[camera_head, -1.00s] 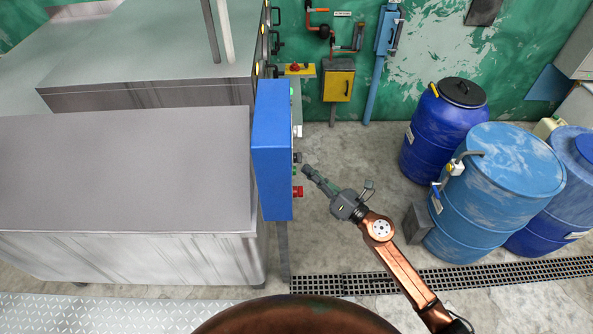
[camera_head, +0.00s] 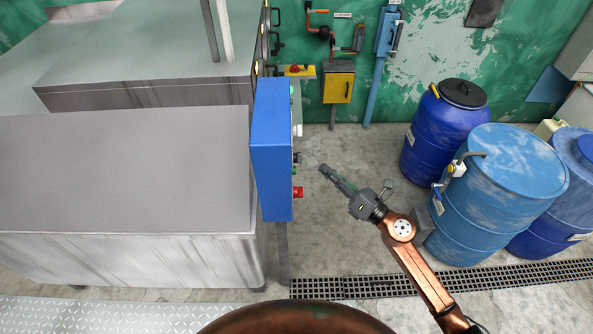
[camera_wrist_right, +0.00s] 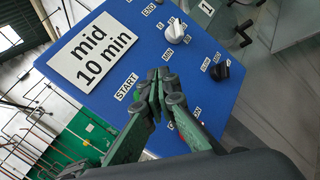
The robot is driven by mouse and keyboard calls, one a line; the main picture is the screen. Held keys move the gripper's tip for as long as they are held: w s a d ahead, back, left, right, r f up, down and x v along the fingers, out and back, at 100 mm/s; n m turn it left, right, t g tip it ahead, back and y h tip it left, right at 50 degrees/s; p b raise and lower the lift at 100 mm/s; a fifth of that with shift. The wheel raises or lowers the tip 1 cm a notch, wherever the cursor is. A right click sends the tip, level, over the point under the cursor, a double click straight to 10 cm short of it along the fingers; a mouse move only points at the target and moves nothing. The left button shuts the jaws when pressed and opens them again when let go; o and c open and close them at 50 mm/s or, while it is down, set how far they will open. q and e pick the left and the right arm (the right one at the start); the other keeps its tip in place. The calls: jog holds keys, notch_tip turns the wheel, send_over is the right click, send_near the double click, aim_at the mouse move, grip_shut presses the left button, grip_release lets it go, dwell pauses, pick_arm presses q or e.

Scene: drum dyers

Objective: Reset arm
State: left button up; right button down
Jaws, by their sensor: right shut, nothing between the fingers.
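My right gripper (camera_head: 323,169) is shut and empty in the head view, held in the air to the right of the blue control box (camera_head: 272,150) and apart from it. In the right wrist view the shut green fingers (camera_wrist_right: 160,84) show in front of the blue panel. The panel carries a white sign (camera_wrist_right: 95,50) reading "mid 10 min", a white knob (camera_wrist_right: 176,28), a black knob (camera_wrist_right: 220,70) and a "START" label (camera_wrist_right: 126,86). The fingers hide part of the panel below that label. My left gripper is not in view.
A grey metal machine (camera_head: 125,170) fills the left, with the control box at its end. Blue drums (camera_head: 440,130) and a lighter blue drum (camera_head: 505,185) stand at right. A yellow box (camera_head: 338,87) hangs on the green wall. A floor grate (camera_head: 520,275) crosses the front.

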dwell(0.6)
